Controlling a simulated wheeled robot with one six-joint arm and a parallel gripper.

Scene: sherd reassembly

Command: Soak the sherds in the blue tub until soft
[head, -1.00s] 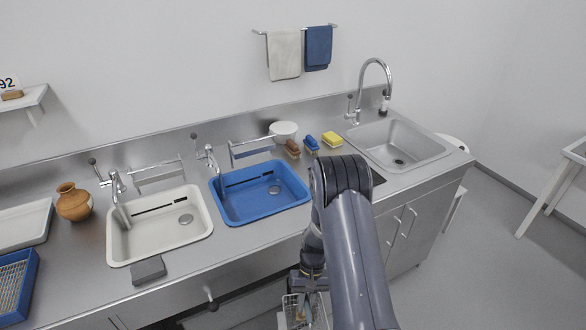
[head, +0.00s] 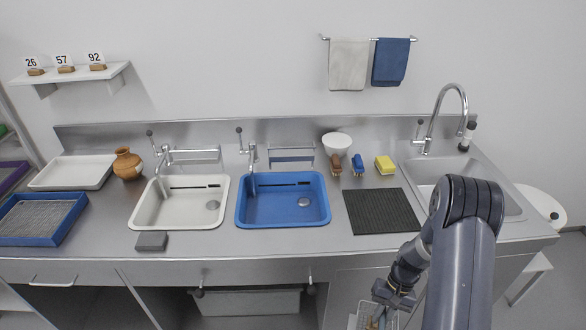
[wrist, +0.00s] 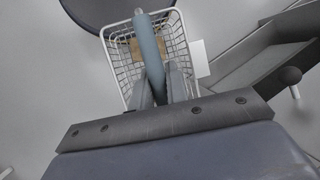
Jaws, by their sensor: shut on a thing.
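The blue tub (head: 247,213) is set in the counter, with a drain at its bottom right. I cannot tell whether it holds water. My gripper (head: 388,300) is low in front of the counter, to the right of the tub. It is shut on the blue-grey handle (wrist: 149,55) of a white wire basket (wrist: 117,62), which hangs in front of the fingers in the wrist view. The basket shows partly at the bottom edge of the head view (head: 364,316). A tan piece, perhaps a sherd, shows in the basket beside the handle; other contents are hidden.
A white tub (head: 140,213) lies left of the blue one, a black ribbed mat (head: 382,212) right of it. A steel sink (head: 425,178) is farther right. A grey block (head: 151,241) sits at the counter's front edge. Knobs (head: 311,288) stick out under the counter.

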